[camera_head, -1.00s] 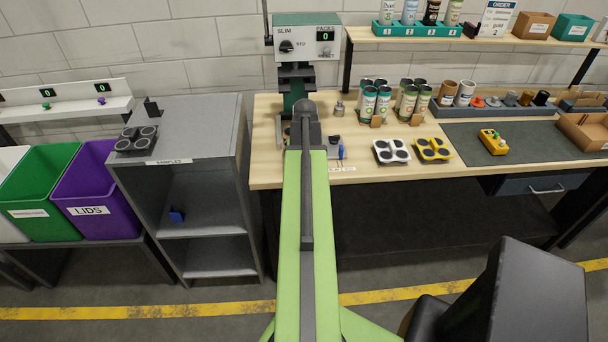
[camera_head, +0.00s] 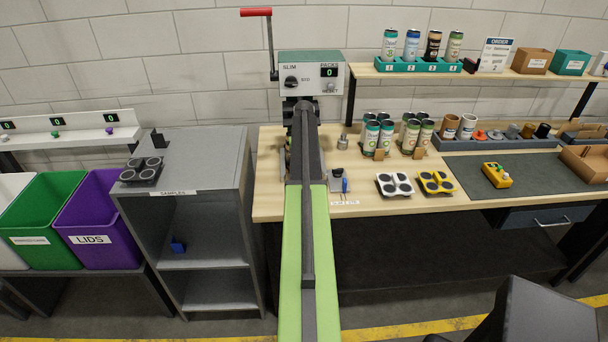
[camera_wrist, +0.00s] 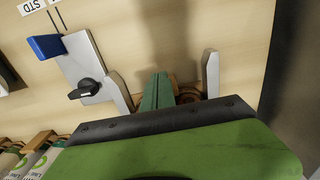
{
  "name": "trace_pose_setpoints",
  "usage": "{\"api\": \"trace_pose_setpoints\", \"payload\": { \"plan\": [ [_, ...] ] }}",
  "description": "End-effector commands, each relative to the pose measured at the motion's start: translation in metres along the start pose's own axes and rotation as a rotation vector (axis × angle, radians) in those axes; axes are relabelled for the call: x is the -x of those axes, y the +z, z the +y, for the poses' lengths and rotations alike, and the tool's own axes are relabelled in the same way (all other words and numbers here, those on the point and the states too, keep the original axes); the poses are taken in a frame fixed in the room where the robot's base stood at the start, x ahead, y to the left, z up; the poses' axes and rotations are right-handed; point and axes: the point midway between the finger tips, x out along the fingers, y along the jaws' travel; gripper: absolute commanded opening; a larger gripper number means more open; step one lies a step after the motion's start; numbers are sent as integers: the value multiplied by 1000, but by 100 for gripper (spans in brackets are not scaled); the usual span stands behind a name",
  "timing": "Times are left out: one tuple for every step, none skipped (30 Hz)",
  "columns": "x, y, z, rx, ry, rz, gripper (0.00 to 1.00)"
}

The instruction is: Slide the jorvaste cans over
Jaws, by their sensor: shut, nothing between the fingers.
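Two groups of printed cans stand on the bench: a left group with teal labels (camera_head: 371,137) and a right group with green labels (camera_head: 425,136). Their brand names are too small to read, so I cannot tell which are jorvaste. Some cans also show at the lower left of the wrist view (camera_wrist: 30,162). In the head view my arm hides my gripper, in front of the green machine (camera_head: 312,66). In the wrist view my gripper (camera_wrist: 160,76) appears as two teal fingers, shut and empty, between two pale upright plates. No can is near it.
A grey plate with a black knob and blue lever (camera_wrist: 46,46) lies beside my gripper. White (camera_head: 396,194) and yellow (camera_head: 449,187) four-hole trays sit at the bench front. Sample cans stand in a teal rack (camera_head: 420,69). The grey cabinet (camera_head: 215,150) is left of the bench.

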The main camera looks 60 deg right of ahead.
Motion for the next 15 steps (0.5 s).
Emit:
{"api": "trace_pose_setpoints", "payload": {
  "plan": [
    [0,0,0,0,0,0,0],
    [0,0,0,0,0,0,0],
    [0,0,0,0,0,0,0],
    [0,1,0,0,0,0,0],
    [0,1,0,0,0,0,0],
    [0,1,0,1,0,0,0],
    [0,1,0,1,0,0,0],
    [0,1,0,1,0,0,0],
    [0,1,0,1,0,0,0],
    [0,2,-1,1,0,0,0],
    [0,3,-1,1,0,0,0],
    [0,6,-2,1,0,0,0],
    [0,8,-2,2,0,0,0],
    [0,12,-3,2,0,0,0],
    [0,17,-4,3,0,0,0]
  ]
}}
